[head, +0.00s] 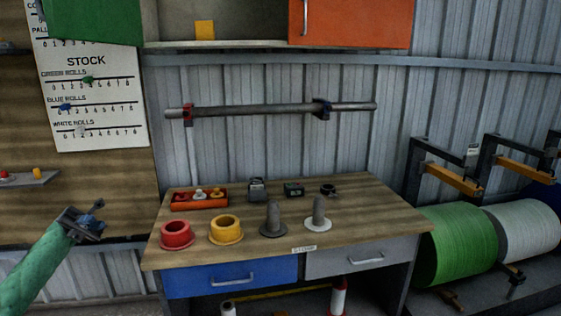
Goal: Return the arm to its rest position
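My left arm comes in from the lower left in a green sleeve. Its gripper (98,216) is raised in front of the wooden board, left of the workbench (350,208) and apart from it. Its two fingers look spread, with nothing visible between them. My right gripper is out of view.
The bench holds a red ring (177,235), a yellow ring (226,230), two grey-topped spindles (318,215), an orange tray (186,205) and small devices. A small shelf (30,179) juts from the board near my gripper.

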